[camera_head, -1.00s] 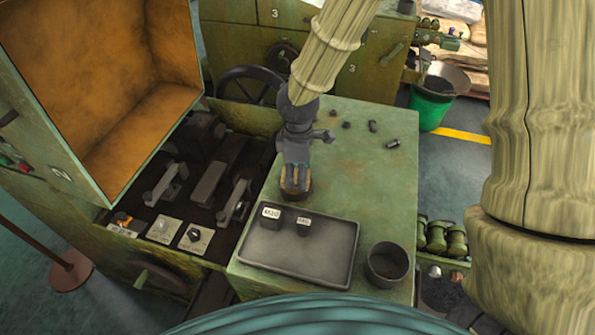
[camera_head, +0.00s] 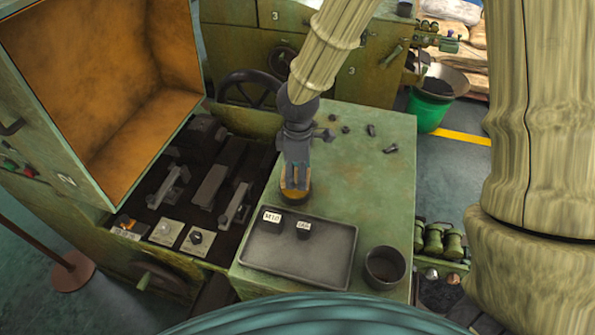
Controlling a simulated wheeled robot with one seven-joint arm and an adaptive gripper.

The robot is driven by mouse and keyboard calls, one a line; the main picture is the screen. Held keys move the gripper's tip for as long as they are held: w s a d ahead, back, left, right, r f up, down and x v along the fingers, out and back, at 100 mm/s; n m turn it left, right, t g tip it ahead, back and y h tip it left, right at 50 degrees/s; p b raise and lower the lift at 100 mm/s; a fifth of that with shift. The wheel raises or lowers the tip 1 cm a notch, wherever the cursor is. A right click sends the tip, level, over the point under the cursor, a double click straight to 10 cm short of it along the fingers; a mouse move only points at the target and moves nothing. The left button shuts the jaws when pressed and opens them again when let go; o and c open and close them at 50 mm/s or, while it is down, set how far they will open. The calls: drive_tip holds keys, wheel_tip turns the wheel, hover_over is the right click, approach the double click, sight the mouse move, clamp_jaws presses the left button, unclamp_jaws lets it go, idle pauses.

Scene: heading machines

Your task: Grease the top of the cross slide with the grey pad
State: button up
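My gripper (camera_head: 296,180) points straight down over the left edge of the green worktop. Its dark fingers reach to a small round yellow-brown thing (camera_head: 294,195), which looks like a tin or pot standing on the worktop. The fingers cover most of that thing. I cannot tell whether they hold anything, and no grey pad can be made out. The cross slide is not clearly identifiable; grey slide bars (camera_head: 209,187) lie in the dark open bed of the machine, left of my gripper.
A grey tray (camera_head: 310,263) with two labelled dark blocks (camera_head: 272,218) lies in front of my gripper. A dark cup (camera_head: 385,267) stands right of it. Several small loose parts (camera_head: 370,130) lie at the worktop's back. An open orange-lined cover (camera_head: 110,90) rises at the left.

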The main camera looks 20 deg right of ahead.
drive_tip(key=shift+r+p, duration=1.85)
drive_tip(key=shift+r, duration=0.4)
